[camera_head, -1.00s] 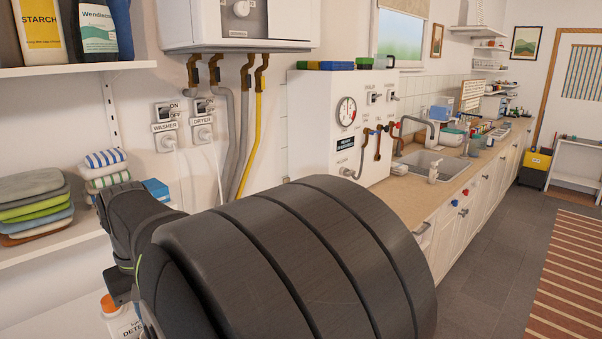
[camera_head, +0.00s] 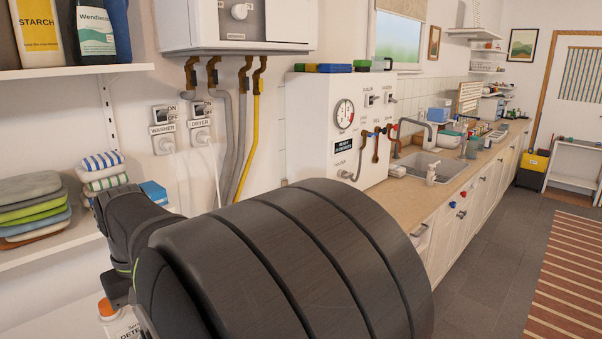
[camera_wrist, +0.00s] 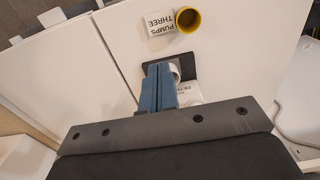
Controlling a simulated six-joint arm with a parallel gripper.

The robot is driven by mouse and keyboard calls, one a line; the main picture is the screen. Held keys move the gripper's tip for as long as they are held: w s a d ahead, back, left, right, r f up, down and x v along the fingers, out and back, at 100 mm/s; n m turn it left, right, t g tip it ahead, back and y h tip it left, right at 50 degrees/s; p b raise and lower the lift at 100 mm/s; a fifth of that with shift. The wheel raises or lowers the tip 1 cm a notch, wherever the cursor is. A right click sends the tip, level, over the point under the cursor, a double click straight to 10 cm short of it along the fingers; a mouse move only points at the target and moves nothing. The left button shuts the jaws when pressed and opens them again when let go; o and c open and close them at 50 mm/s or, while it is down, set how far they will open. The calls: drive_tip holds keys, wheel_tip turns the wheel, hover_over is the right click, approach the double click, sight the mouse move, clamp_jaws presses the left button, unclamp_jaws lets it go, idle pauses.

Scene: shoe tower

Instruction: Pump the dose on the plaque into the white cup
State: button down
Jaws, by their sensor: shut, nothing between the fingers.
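In the wrist view, my gripper (camera_wrist: 160,70) has its blue fingers closed together with nothing between them. A white plaque (camera_wrist: 160,31) lies on the white surface, its text upside down, reading "THREE PUMPS". A yellow cup (camera_wrist: 187,19) stands beside it, open end up; I cannot make out a white cup. A dark square pad (camera_wrist: 185,62) lies under the fingertips. A white rounded thing (camera_wrist: 175,70) is partly hidden by the fingers, with a "DETE…" label (camera_wrist: 187,91) close by. In the head view, a detergent bottle (camera_head: 120,322) with an orange cap shows at bottom left.
My own dark arm fills the lower middle of the head view and hides the work area. Folded cloths (camera_head: 35,205) lie on the left shelf (camera_head: 50,245). A wooden counter (camera_head: 440,185) with a sink stands further right.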

idle(0.7)
drive_tip(key=w+a+t, duration=0.4)
drive_tip(key=w+a, duration=0.2)
drive_tip(key=w, duration=0.4)
drive_tip(key=w+a+t, duration=0.5)
drive_tip(key=w, duration=0.5)
drive_tip(key=shift+a+r+m, duration=0.3)
drive_tip(key=shift+a+r, duration=0.1)
drive_tip(key=shift+f, duration=4.4)
drive_tip(key=shift+f+h, duration=0.15)
drive_tip(key=shift+h, duration=0.15)
drive_tip(key=shift+f, duration=0.3)
